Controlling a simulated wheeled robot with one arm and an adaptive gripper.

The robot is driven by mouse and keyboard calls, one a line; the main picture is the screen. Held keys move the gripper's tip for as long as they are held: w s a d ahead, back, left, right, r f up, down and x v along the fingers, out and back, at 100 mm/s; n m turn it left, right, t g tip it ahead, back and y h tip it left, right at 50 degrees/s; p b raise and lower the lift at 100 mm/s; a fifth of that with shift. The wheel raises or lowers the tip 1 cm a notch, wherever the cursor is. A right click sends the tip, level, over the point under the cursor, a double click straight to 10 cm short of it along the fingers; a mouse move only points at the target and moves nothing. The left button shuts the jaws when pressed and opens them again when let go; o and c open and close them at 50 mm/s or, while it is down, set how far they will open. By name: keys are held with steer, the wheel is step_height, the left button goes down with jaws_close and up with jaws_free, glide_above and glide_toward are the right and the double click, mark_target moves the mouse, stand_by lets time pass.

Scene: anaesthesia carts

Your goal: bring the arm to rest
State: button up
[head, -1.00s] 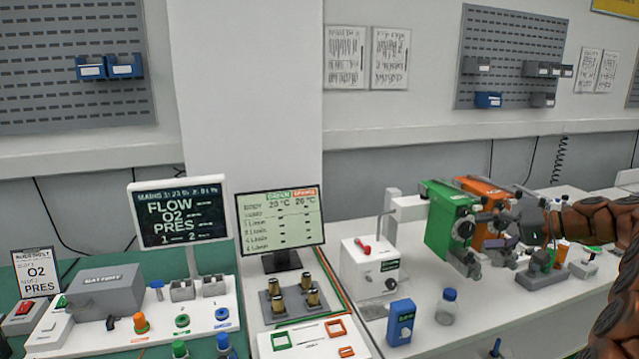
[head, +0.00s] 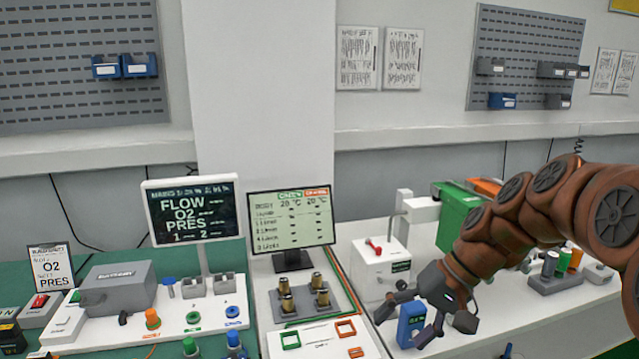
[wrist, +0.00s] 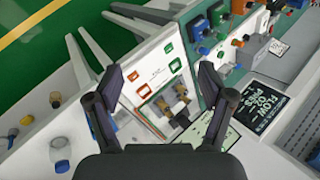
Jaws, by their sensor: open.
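My gripper (head: 424,318) is at the end of my brown arm, which reaches in from the right in the head view. Its fingers are spread and hold nothing. In the head view it hangs in front of the blue box (head: 411,325) on the white bench, partly covering it. I cannot tell whether it touches the box. In the wrist view the open fingers of my gripper (wrist: 172,85) frame the white board with orange and green outlines and the brass fittings (wrist: 172,100). My arm hides much of the green vaporizer (head: 458,205).
The white and green benches carry a FLOW O2 PRES screen (head: 192,212), a temperature screen (head: 290,219), a grey battery box (head: 118,287) and a white unit with a red handle (head: 378,268). Blue bins (head: 138,65) hang on the wall panel. The space above the benches at left is clear.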

steer(key=s+d+f+g+h, duration=0.1)
steer(key=s+d+f+h, duration=0.1)
steer(key=s, duration=1)
steer(key=s+d+f+n+g+h, duration=0.1)
steer(key=s+d+f+h, duration=0.1)
steer(key=s+f+h, duration=0.2)
steer(key=s+f, duration=0.3)
steer(key=s, duration=0.5)
steer(key=shift+s+f+h, duration=0.15)
steer(key=shift+s+h, duration=0.2)
steer(key=shift+h, duration=0.05)
steer(key=shift+d, duration=0.1)
stand_by(1.4)
